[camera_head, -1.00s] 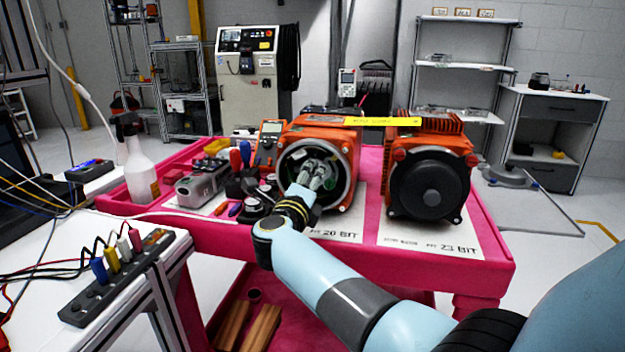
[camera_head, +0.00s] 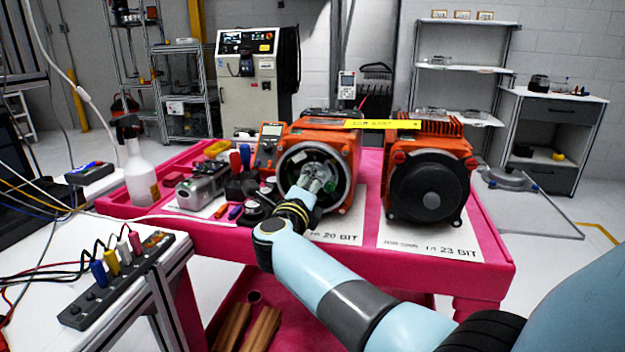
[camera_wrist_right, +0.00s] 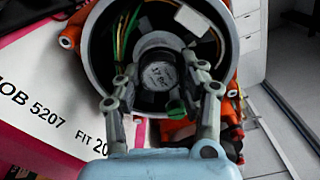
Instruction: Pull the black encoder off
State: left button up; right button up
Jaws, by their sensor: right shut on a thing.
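The black encoder (camera_wrist_right: 157,88) shows in the right wrist view as a small dark round part with a pale label on its face. It sits in the middle of the open round housing of the left orange motor (camera_head: 340,137). My right gripper (camera_head: 318,178) reaches into this opening in the head view and hides most of the encoder there. In the wrist view the right gripper's fingers (camera_wrist_right: 160,82) are on both sides of the encoder, shut on it. My left gripper is not in view.
A second orange motor (camera_head: 432,180) with a black round cover stands to the right on the pink cart (camera_head: 490,245). A multimeter (camera_head: 268,145), tools and a spray bottle (camera_head: 137,165) are to the left. Coloured wires (camera_wrist_right: 127,35) lie inside the housing.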

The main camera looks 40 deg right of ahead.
jog(key=shift+s+a, duration=0.25)
jog(key=shift+a, duration=0.1)
dwell(0.3)
